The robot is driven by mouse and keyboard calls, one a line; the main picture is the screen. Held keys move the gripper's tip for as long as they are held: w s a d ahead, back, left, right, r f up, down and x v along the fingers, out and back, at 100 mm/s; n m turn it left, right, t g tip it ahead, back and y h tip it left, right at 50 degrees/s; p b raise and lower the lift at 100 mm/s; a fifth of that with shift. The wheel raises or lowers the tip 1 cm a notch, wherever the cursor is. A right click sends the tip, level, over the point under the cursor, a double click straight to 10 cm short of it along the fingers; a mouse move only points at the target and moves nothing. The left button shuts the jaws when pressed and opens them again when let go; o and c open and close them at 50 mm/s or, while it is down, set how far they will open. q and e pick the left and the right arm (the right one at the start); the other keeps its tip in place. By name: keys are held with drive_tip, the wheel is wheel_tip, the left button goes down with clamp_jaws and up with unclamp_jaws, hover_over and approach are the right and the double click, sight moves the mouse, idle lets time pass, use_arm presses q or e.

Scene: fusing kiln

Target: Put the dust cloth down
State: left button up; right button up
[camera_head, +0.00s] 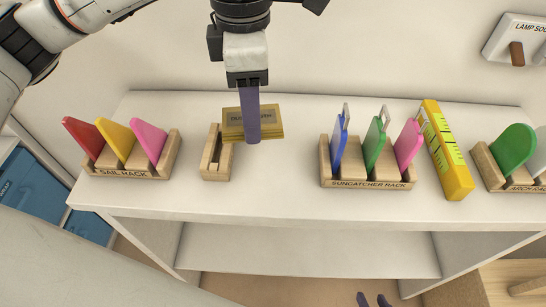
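The dust cloth (274,118) is a flat, layered gold-yellow block with a brown label, partly hidden by a finger. My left gripper (252,138) comes down from above. Its near purple finger lies across the cloth's front; the far finger is hidden. It looks shut on the cloth. The cloth is over the white shelf top, at the rear right of a small slotted wooden block (212,172). I cannot tell whether it touches the shelf. Only the two purple fingertips of my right gripper (373,300) show, at the bottom edge, apart and empty.
The sail rack (130,172) stands left with red, yellow and pink panes. The suncatcher rack (368,183) holds blue, green and pink pieces. A yellow box (455,178) and the arch rack (497,182) stand right. The shelf top (280,180) is clear between the slotted block and suncatcher rack.

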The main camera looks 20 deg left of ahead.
sight(273, 159)
use_arm(q)
drive_tip(key=n, duration=0.1)
drive_tip(key=d+n, duration=0.1)
drive_tip(key=n, duration=0.3)
drive_tip(key=shift+w+d+r, duration=0.15)
drive_tip(key=shift+w+r, duration=0.05)
drive_tip(key=shift+r, duration=0.1)
drive_tip(key=n, duration=0.3)
drive_tip(key=shift+d+r, duration=0.15)
drive_tip(key=shift+d, duration=0.1)
drive_tip(key=n, duration=0.2)
drive_tip(key=d+n, duration=0.1)
drive_tip(key=n, duration=0.1)
drive_tip(key=shift+w+r, duration=0.15)
drive_tip(key=shift+r, duration=0.1)
drive_tip(key=n, duration=0.3)
drive_tip(key=shift+d+r+n+b, duration=0.2)
drive_tip(key=shift+d+n+b, duration=0.1)
drive_tip(key=shift+d+n, duration=0.1)
drive_tip(key=shift+f, duration=5.1)
drive_tip(key=o, duration=0.9)
drive_tip(key=shift+o, duration=0.2)
drive_tip(key=shift+r+p, duration=0.1)
drive_tip(key=shift+p, duration=0.2)
